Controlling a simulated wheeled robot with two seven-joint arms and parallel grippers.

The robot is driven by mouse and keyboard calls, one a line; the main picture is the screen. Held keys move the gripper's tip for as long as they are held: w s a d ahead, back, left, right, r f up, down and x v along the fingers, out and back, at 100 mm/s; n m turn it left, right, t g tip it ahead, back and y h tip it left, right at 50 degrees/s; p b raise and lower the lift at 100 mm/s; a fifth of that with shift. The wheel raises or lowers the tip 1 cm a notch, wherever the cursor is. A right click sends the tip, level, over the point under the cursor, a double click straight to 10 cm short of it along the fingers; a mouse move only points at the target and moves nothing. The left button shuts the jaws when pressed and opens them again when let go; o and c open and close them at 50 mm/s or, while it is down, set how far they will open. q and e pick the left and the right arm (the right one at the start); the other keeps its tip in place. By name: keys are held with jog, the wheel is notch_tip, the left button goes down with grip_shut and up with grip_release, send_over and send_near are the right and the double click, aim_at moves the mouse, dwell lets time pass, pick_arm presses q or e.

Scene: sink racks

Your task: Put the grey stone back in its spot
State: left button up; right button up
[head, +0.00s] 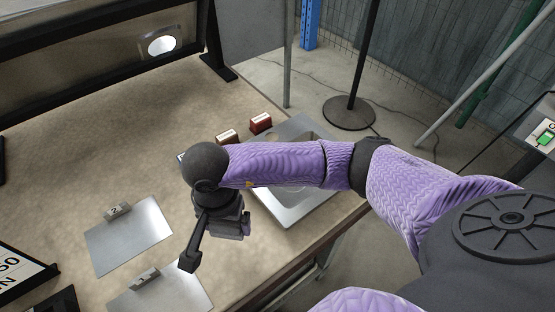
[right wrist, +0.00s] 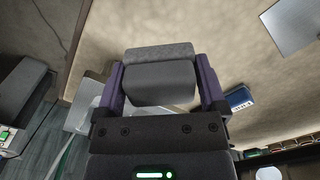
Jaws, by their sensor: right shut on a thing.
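The grey stone (right wrist: 160,82) is a dark grey block with a lighter upper band. In the right wrist view it sits between the two purple fingers of my right gripper (right wrist: 163,88), which is shut on it. In the head view my right gripper (head: 228,226) hangs over the beige counter, left of the sink, and its fingers and the stone are hard to tell apart. The stone's spot cannot be made out for certain. My left gripper is not in view.
A metal sink (head: 289,212) lies at the counter's right edge. A silver plate (head: 130,236) with a small labelled block (head: 117,211) lies at left, and another plate (head: 177,289) nearer. A blue box (right wrist: 238,98) is near the gripper.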

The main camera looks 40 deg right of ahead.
jog(key=b, duration=0.1)
send_over(236, 252)
notch_tip(236, 252, down, 4)
jog(key=shift+s+f, duration=0.1)
notch_tip(236, 252, down, 6)
jog(key=shift+b, duration=1.15)
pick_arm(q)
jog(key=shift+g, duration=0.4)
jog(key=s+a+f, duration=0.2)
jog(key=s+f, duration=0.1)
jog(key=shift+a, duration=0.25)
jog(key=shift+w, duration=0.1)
pick_arm(e)
jog(key=o, duration=1.1)
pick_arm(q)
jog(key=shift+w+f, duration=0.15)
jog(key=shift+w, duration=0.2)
pick_arm(e)
jog(key=shift+o, duration=0.2)
